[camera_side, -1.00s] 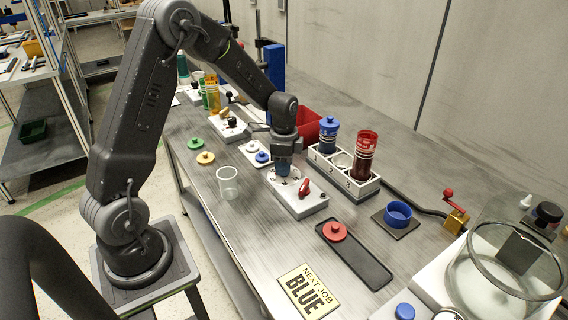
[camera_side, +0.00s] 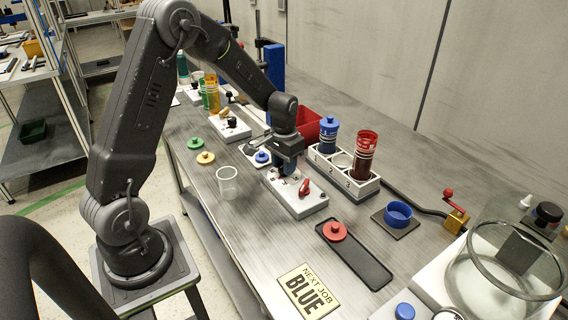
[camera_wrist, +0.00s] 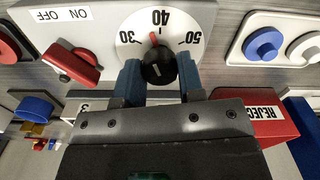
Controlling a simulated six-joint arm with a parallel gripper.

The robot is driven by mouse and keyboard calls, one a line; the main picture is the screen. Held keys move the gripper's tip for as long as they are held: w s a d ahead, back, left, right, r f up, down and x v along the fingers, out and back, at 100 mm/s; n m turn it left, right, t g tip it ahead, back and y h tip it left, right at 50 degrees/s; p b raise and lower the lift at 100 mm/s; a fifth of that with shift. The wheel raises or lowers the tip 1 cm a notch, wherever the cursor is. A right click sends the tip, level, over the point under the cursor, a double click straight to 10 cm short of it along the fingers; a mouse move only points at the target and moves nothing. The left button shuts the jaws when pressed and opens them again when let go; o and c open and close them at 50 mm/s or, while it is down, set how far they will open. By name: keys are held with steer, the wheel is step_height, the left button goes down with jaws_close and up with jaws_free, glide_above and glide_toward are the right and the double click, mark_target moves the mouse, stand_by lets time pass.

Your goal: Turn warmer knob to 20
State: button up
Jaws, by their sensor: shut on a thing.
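The warmer knob (camera_wrist: 158,70) is black and sits on a white round dial (camera_wrist: 128,38) in the wrist view. The dial shows 30, 40 and 50; a red pointer mark lies by the 40. No 20 shows; the lower dial is hidden by my gripper. My gripper (camera_wrist: 159,84) has its two blue fingers on either side of the knob, shut on it. In the side view my gripper (camera_side: 286,172) points down over the white box (camera_side: 300,206), and the knob is hidden there.
A red OFF/ON switch (camera_side: 305,187) stands on the same box, close to my gripper. A rack (camera_side: 343,178) with blue and red containers is behind it. A clear cup (camera_side: 228,184) stands to the left, and a red-lidded tray (camera_side: 365,262) lies to the front right.

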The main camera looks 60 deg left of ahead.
steer(key=n, duration=0.5)
steer(key=shift+n, duration=0.3)
steer(key=n, duration=0.4)
steer(key=shift+n, duration=0.3)
steer(key=n, duration=0.5)
steer(key=shift+n, duration=2.5)
steer(key=o, duration=0.9)
step_height(320, 180, up, 14)
steer(key=shift+f, duration=0.1)
